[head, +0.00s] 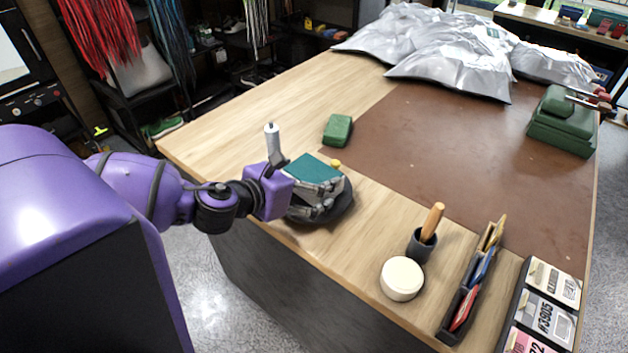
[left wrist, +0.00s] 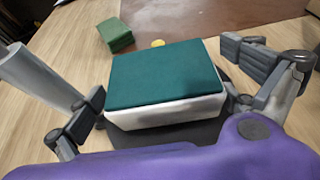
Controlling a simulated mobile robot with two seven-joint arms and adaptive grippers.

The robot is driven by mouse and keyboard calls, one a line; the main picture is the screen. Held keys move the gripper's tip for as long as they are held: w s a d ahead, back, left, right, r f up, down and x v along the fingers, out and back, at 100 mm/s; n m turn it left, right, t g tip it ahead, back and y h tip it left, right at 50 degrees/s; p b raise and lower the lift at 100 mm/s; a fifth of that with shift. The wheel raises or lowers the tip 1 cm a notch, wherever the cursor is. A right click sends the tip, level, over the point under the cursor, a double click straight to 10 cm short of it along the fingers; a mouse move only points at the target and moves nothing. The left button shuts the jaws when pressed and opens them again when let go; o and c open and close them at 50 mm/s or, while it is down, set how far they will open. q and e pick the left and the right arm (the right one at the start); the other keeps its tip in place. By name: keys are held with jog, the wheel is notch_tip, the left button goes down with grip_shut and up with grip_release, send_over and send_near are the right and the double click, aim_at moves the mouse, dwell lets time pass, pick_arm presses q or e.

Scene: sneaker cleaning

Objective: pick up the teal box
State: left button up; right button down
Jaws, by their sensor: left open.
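The teal box (head: 314,170) has a flat teal top and pale sides. It sits on a dark round base (head: 341,205) near the left front edge of the table. It also shows large in the middle of the left wrist view (left wrist: 166,78). My left gripper (head: 318,202) is open, with its fingers around the box. In the left wrist view the fingers (left wrist: 170,95) stand apart on the left and right of the box, with gaps to it. My right gripper is not in view.
A light grey cylinder (head: 271,142) stands close to the left gripper. A green block (head: 338,130) lies behind the box. A white round container (head: 402,278), a dark cup (head: 421,246) with a wooden handle and a narrow organizer (head: 472,285) stand to the right. Silver bags (head: 455,58) lie at the back.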

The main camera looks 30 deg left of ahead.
pick_arm(q)
jog(key=shift+x, duration=1.35)
jog(key=c, duration=1.1)
jog(key=shift+c, duration=1.2)
